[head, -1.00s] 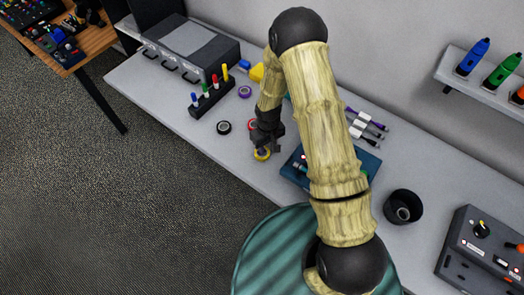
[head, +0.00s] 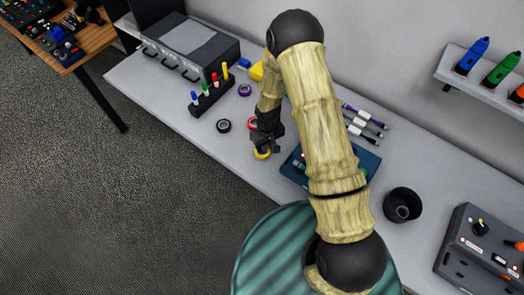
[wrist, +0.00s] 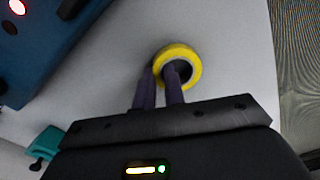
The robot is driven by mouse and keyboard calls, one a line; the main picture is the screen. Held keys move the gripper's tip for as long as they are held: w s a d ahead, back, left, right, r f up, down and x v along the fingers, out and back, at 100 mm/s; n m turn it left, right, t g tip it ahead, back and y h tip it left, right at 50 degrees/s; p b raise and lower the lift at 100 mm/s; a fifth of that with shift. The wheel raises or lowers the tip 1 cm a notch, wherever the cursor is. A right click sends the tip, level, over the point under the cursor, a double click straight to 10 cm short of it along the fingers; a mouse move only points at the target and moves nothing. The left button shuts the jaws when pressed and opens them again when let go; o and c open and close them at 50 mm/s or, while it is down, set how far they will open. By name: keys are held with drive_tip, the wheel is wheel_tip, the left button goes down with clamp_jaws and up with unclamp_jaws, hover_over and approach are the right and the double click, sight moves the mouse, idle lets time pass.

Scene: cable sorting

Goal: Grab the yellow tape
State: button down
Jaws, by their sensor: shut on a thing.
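The yellow tape (head: 262,154) is a small ring roll near the front edge of the grey table, below my gripper (head: 264,146) in the head view. In the wrist view the yellow tape (wrist: 190,55) is at the fingertips. My gripper (wrist: 160,75) is shut on its near-left side, with one finger over the ring's hole and the other outside. The fingers hide part of the rim. I cannot tell whether the roll is touching the table or slightly above it.
A black tape (head: 223,126), a red tape (head: 252,124) and a purple tape (head: 245,90) lie nearby. A marker rack (head: 212,98) stands to the left. A blue device (head: 300,166) is right of my gripper, with a black cup (head: 402,205) farther right.

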drive_tip(key=shift+r, duration=0.15)
wheel_tip(320, 180, up, 10)
drive_tip(key=b, duration=0.2)
drive_tip(key=shift+b, duration=0.3)
drive_tip(key=shift+f, duration=0.25)
idle(0.4)
